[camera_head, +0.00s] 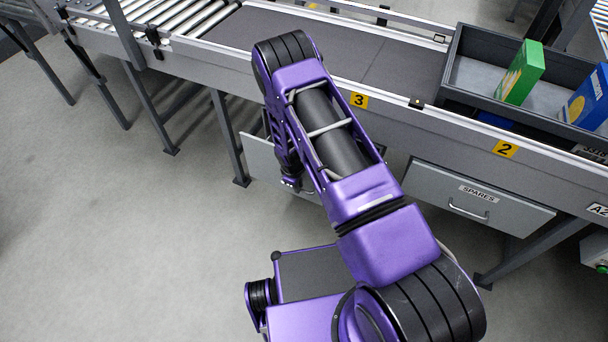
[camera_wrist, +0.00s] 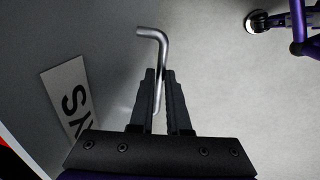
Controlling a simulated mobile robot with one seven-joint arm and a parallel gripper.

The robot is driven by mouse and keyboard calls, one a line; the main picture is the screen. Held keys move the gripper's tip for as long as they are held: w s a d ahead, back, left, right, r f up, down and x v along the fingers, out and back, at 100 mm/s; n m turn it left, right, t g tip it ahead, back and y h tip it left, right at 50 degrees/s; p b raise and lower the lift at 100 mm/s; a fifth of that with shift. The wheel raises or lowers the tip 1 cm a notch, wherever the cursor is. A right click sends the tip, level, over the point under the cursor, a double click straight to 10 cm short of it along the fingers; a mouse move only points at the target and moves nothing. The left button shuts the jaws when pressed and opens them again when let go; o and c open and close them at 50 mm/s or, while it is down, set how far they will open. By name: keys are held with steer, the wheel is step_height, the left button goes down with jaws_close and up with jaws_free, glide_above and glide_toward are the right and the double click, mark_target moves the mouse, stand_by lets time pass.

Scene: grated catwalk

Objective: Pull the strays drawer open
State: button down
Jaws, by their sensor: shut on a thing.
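The grey drawer front (camera_head: 260,158) hangs under the conveyor at the left, largely hidden behind my arm in the head view. In the wrist view the drawer front (camera_wrist: 95,45) fills the left side. A white label (camera_wrist: 68,95) on it shows only a few letters, so its full word cannot be read. My gripper (camera_wrist: 160,78) is shut on the bent metal handle (camera_wrist: 151,34), whose curved end sticks out past the fingertips. In the head view my gripper (camera_head: 291,184) is small and low at the drawer front; the handle is hidden there.
A second drawer marked SPARES (camera_head: 478,205) sits shut to the right. The conveyor (camera_head: 395,60) runs above, with a grey tray (camera_head: 455,75) holding a green box (camera_head: 521,72) and a blue box (camera_head: 588,100). Table legs (camera_head: 228,135) stand left of my arm. The floor at left is clear.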

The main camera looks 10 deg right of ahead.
steer(key=s+a, duration=0.6)
steer(key=s, duration=0.3)
steer(key=shift+a, duration=0.3)
steer(key=c, duration=1.2)
jaws_free()
steer(key=shift+o, duration=0.2)
step_height(320, 180, up, 17)
steer(key=s+a+p, duration=0.1)
steer(key=s+p, duration=0.1)
steer(key=p, duration=0.1)
steer(key=shift+s+a, duration=0.4)
steer(key=shift+w+r, duration=0.1)
